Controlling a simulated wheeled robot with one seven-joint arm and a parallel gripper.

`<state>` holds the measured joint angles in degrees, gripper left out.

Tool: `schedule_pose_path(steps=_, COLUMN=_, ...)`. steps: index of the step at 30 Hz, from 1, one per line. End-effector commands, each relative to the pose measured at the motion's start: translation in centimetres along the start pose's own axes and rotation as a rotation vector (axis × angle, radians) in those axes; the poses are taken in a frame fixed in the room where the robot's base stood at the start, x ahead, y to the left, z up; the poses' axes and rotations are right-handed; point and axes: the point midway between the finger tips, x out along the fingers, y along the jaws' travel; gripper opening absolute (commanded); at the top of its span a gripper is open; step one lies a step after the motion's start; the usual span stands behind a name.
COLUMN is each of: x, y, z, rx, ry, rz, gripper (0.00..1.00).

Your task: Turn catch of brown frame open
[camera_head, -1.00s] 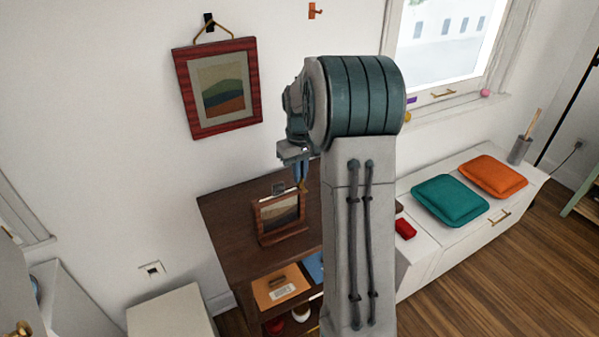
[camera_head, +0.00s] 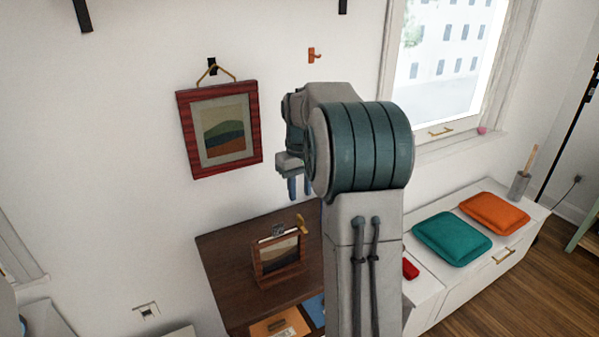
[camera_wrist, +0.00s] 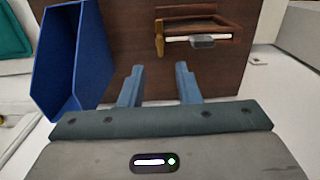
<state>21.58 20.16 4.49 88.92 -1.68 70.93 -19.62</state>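The brown frame (camera_head: 278,258) stands on the dark brown cabinet, holding a landscape picture. A gold catch (camera_head: 300,222) sticks up at the right of its top edge, beside a small grey part (camera_head: 278,230). In the wrist view the brown frame (camera_wrist: 218,23) is seen from above, with the gold catch (camera_wrist: 159,38) at its left and the grey part (camera_wrist: 203,42) to the right. My gripper (camera_head: 299,187) is above the frame, apart from the catch. Its two fingers are spread and empty in the wrist view (camera_wrist: 158,84).
A red-framed picture (camera_head: 220,128) hangs on the wall behind. A blue open-topped object (camera_wrist: 72,60) is left of my fingers in the wrist view. A white bench at right carries teal (camera_head: 452,237) and orange (camera_head: 494,212) cushions.

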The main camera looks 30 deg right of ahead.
Motion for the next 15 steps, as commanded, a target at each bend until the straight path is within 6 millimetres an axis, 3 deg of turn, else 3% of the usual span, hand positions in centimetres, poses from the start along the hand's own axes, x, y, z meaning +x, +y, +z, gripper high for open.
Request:
schedule_pose_path(steps=6, x=-4.2, y=0.0, z=-0.1, rx=-0.001, ry=0.002, rz=0.000, gripper=0.30)
schedule_pose_path(steps=15, x=-5.9, y=-0.1, z=0.0, rx=-0.001, ry=0.000, rz=-0.001, gripper=0.30)
